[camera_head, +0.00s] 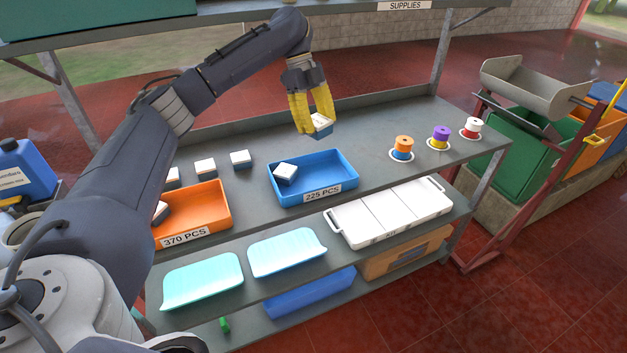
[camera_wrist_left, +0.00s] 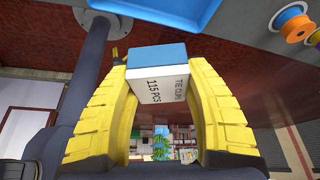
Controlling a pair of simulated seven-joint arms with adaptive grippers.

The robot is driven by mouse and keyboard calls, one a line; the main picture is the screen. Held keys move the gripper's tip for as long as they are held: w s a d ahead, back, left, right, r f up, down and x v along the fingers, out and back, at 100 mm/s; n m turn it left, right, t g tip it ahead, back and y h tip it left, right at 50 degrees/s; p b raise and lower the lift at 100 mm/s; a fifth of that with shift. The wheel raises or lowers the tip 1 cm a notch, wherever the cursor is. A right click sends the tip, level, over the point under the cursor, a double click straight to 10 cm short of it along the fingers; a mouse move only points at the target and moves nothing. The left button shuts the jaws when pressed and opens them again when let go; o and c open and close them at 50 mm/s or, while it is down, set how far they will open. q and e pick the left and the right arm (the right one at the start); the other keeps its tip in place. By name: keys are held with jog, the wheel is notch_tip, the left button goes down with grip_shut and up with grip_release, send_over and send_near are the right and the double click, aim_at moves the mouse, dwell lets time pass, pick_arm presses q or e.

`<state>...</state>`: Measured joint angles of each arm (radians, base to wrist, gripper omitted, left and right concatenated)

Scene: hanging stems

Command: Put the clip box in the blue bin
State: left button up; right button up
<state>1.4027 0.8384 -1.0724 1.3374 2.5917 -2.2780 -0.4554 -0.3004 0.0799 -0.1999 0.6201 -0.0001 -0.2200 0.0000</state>
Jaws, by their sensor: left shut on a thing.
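My left gripper (camera_head: 314,112) has yellow fingers and is shut on a small blue and white clip box (camera_head: 321,124). It holds the box above the shelf top, behind the blue bin (camera_head: 318,193). In the left wrist view the box (camera_wrist_left: 160,85) sits between the fingertips, with "115 PCS" printed on its white face. The blue bin is labelled "225 PCS" and has one white-topped box (camera_head: 286,172) inside at its left. My right gripper is not in view.
An orange bin (camera_head: 205,205) labelled "370 PCS" stands left of the blue bin, with a box inside. Several white-topped boxes (camera_head: 240,158) stand behind it. Stacked spools (camera_head: 403,146) stand to the right. A shelf labelled "SUPPLIES" (camera_head: 404,6) hangs above.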

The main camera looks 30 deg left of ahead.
aim_at(316, 187)
pick_arm(q)
notch_tip(316, 187, down, 19)
jog(key=shift+f, duration=0.2)
dwell(0.6)
jog(key=shift+f, duration=0.2)
jog(key=o, duration=0.8)
jog(key=shift+o, duration=0.2)
jog(key=shift+r, duration=0.15)
jog(key=v, duration=1.2)
